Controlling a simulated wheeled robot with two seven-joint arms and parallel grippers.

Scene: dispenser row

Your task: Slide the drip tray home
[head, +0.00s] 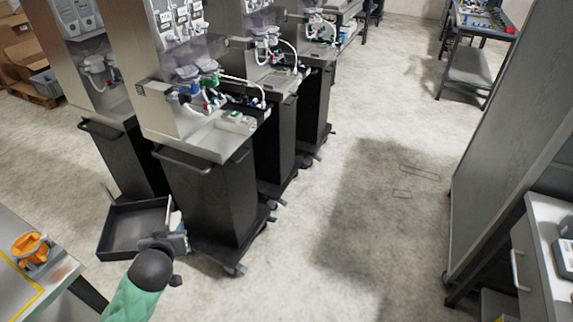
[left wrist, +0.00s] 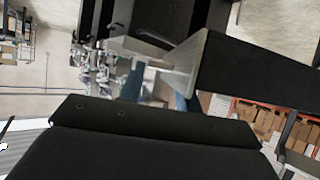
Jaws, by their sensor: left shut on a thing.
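The drip tray (head: 128,246) is a dark, shallow, open box. In the head view it is at lower left, outside the dispenser units, beside the lower part of the front black cabinet (head: 212,200). My left gripper (head: 177,224) is shut on the tray's right side. In the left wrist view a dark wall, seemingly the tray's (left wrist: 258,52), runs from the fingers to the right, and my left gripper (left wrist: 160,88) shows blue-grey fingers. A pale piece hides part of the grip. The slot for the tray cannot be made out. My right gripper is not in view.
A dispenser unit (head: 120,150) stands behind the tray, and more stand in a row toward the back. The front cabinet is on casters. A table (head: 50,275) with an orange item is at lower left. Open floor (head: 350,210) lies to the right, before a grey panel (head: 505,120).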

